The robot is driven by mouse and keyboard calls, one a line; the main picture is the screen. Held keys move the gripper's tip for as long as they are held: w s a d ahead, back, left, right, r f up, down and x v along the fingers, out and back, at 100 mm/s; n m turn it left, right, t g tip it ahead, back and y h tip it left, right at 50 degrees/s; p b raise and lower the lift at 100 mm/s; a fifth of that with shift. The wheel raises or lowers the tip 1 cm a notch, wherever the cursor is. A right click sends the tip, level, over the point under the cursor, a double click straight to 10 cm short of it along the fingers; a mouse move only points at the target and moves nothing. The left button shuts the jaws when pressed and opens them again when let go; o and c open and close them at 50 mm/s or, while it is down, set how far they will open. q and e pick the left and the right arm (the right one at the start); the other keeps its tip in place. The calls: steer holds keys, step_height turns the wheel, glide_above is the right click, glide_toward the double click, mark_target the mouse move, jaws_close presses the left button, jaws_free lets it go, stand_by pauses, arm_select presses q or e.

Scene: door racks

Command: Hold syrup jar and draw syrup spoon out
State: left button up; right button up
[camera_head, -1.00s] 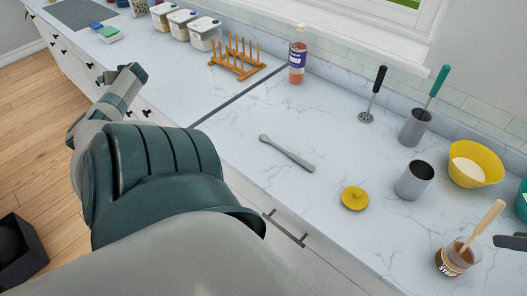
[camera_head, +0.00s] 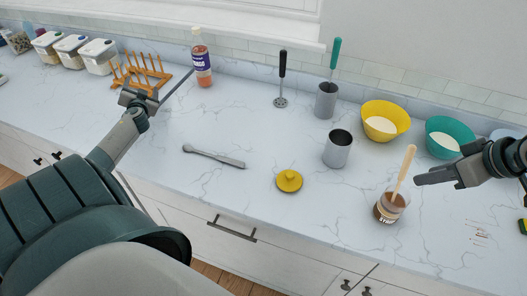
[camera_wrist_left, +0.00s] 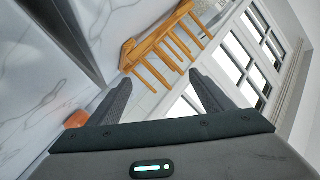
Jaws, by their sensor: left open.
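The syrup jar (camera_head: 387,213), glass with brown contents and a label, stands upright on the counter at the right. The syrup spoon (camera_head: 405,168) stands in it, its pale wooden handle leaning up to the right; its lower end is hidden in the jar. My right gripper (camera_head: 418,181) is just right of the jar and spoon, apart from them; its finger gap cannot be made out. My left gripper (camera_head: 140,92) is far left, near the wooden rack, away from the jar. In the left wrist view its fingers (camera_wrist_left: 158,82) are spread and empty.
A yellow lid (camera_head: 289,181) and a grey utensil (camera_head: 213,156) lie on the counter. A metal cup (camera_head: 338,149), yellow bowl (camera_head: 385,121) and teal bowl (camera_head: 443,138) stand behind the jar. The wooden rack (camera_head: 141,73) and a bottle (camera_head: 201,62) are at the back left.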

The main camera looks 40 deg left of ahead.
arm_select(q)
steer(key=w+d+m+t, duration=0.1)
steer(key=w+d, duration=0.2)
steer(key=w+d+m+t+h, duration=0.1)
steer(key=w+d, duration=0.2)
steer(key=w+d+m+t+h, duration=0.1)
steer(key=w+d, duration=0.2)
steer(key=shift+w+d+r, duration=0.2)
steer(key=shift+d, duration=0.15)
steer(key=w+d+r+m+t+h, duration=0.25)
steer(key=w+d+m+h, duration=0.3)
steer(key=d, duration=0.95)
steer(key=w+d+r+m+t+h, duration=0.25)
steer(key=w+d+m+h, duration=0.35)
steer(key=d, duration=0.8)
steer(key=w+d+r+m+t+h, duration=0.1)
steer(key=w+d+r+m+h, duration=0.45)
steer(key=d, duration=0.95)
steer(key=s+d+m+g+h, duration=0.2)
steer(key=d+g+h, duration=0.15)
steer(key=d, duration=0.85)
steer(key=s+d+m+g+h, duration=0.1)
steer(key=d+m+g+h, duration=0.3)
steer(key=d, duration=0.7)
steer(key=s+d+f+n+g, duration=0.3)
steer(key=s+f+n+g, duration=0.1)
steer(key=s+f+g, duration=0.4)
steer(key=shift+s+d+f+g, duration=0.2)
steer(key=shift+s+g, duration=1.1)
steer(key=shift+g, duration=0.15)
